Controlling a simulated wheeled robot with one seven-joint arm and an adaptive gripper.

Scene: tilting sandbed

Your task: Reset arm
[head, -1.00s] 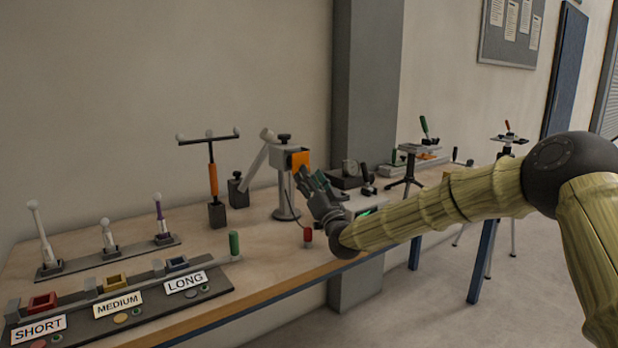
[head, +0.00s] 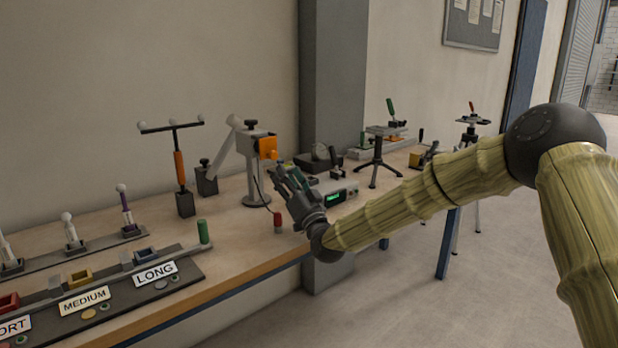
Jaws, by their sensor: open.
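My gripper (head: 282,178) is dark with greenish fingers, open, and appears empty. It is over the front part of the workbench, pointing up and to the left. In the picture its fingertips lie just below and right of the orange block (head: 267,147) on a grey stand (head: 252,185); I cannot tell whether they touch. My arm, with pale yellow-green ribbed links, reaches in from the right over the bench's front edge.
A small tripod stand (head: 375,160) is farther back. Open floor lies in front.

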